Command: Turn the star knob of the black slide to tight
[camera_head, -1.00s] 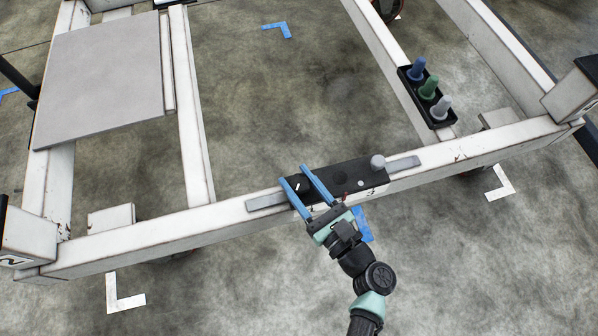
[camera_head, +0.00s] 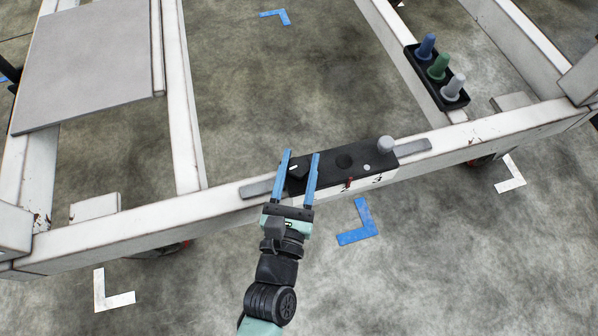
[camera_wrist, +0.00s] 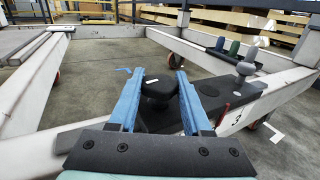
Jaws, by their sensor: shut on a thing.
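The black slide (camera_head: 367,158) lies on the front white beam, with grey bar ends sticking out on both sides. Its star knob (camera_head: 297,173) is at the slide's left end, mostly between my fingers, with a small white mark on top. My gripper (camera_head: 301,155) has its two blue fingers on either side of the knob, shut on it. In the wrist view the black knob (camera_wrist: 160,87) sits between the fingertips; its lower part and the contact are partly hidden. A grey ball handle (camera_head: 386,145) stands at the slide's right end.
A black tray (camera_head: 465,103) with blue, green and grey pegs sits on the right cross beam. A grey panel (camera_head: 85,60) covers the frame's left part. White beams surround open floor. A small red mark (camera_head: 348,183) shows at the slide's front edge.

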